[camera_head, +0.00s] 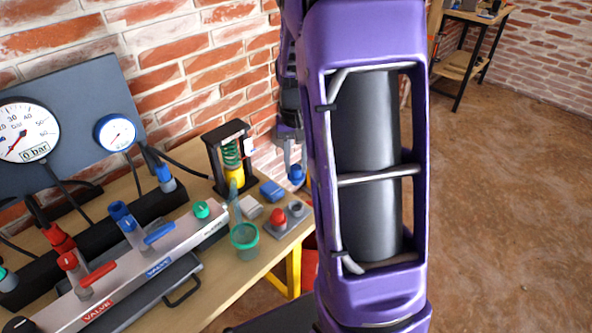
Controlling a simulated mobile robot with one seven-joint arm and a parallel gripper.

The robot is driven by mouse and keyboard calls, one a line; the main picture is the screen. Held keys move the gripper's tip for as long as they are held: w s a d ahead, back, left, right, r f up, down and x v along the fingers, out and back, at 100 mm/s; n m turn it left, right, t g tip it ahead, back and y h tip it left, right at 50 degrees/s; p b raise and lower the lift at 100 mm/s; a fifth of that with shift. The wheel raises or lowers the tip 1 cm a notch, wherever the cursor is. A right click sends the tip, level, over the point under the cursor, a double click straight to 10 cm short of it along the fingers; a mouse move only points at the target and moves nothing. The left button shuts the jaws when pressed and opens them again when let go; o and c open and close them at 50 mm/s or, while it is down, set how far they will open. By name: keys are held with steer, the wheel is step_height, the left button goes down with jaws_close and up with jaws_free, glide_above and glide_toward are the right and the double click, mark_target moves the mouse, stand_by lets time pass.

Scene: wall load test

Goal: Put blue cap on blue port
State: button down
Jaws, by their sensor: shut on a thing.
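My gripper (291,160) shows just left of my large purple arm link, above the table's right end. It is shut on the small blue cap (297,175), held at the fingertips in the air. My arm hides part of the gripper. A blue-topped upright fitting (121,212) stands on the valve block beside a blue lever, left of the gripper. It looks like the blue port, but I cannot tell for sure. A blue hose connector (165,179) stands in the black rail behind it. The cap is apart from both.
A grey holder (291,228) carries a red cap (278,216) and an empty-looking round place. A green cup (245,238), a blue block (271,190) and a spring stand (230,158) are near. Gauges (22,131) and hoses stand at left, against a brick wall.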

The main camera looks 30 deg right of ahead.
mark_target(296, 167)
steer(key=shift+r+p, duration=1.2)
steer(key=shift+r, duration=0.45)
